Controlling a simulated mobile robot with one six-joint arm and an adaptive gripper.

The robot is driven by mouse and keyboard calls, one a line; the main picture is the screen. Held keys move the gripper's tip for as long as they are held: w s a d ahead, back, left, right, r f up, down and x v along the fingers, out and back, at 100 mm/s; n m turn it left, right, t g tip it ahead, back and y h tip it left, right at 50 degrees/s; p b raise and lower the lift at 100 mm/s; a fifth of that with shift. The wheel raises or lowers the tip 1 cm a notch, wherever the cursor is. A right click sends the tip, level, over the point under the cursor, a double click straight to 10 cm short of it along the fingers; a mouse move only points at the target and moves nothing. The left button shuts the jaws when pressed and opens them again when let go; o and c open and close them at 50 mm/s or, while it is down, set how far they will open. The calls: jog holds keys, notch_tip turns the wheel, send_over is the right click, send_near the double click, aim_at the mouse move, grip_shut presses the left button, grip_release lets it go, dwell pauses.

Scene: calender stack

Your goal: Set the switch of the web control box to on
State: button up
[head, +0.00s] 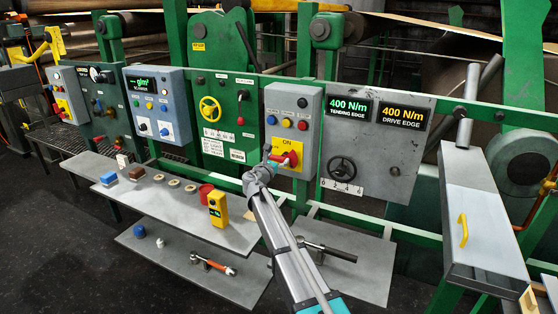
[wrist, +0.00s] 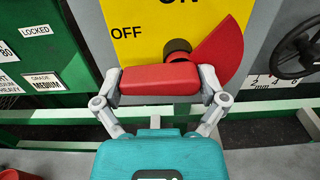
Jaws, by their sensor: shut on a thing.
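The web control box appears to be the grey box (head: 293,112) with coloured buttons; its label is too small to read. Its yellow switch plate (head: 293,147) reads ON at the top. In the wrist view the yellow plate (wrist: 137,17) also shows OFF at the left. A red rotary switch (head: 291,158) sits on it; its red handle (wrist: 158,80) lies level between my fingers. A red fan-shaped piece (wrist: 222,52) shows at the right of the dark pivot (wrist: 178,46). My gripper (wrist: 160,82) is shut on the handle; in the head view my gripper (head: 268,160) partly hides the switch.
A handwheel (head: 342,169) on the tension panel (head: 372,130) stands right of the box. A yellow valve wheel (head: 210,109) is on the green panel at left. Below, a grey shelf (head: 150,205) holds small parts, a red cup (head: 206,193) and a yellow meter (head: 217,208).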

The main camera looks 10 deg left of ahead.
jog(key=shift+d+m, duration=0.1)
jog(key=shift+m, duration=0.2)
jog(key=m, duration=0.4)
jog(key=shift+r+p, duration=0.4)
jog(key=m, duration=0.4)
jog(key=shift+s+d+r+m+p, duration=0.15)
jog(key=shift+d+r+m+p, duration=0.15)
jog(key=shift+m, duration=0.1)
jog(key=m, duration=0.4)
jog(key=shift+s+d+r, duration=0.1)
jog(key=shift+s+d, duration=0.05)
jog(key=shift+d, duration=0.1)
jog(key=shift+s+d+m, duration=0.1)
jog(key=shift+d+m, duration=0.05)
jog(key=shift+m, duration=0.95)
jog(key=shift+d+m, duration=0.15)
jog(key=shift+m, duration=0.95)
jog(key=o, duration=0.8)
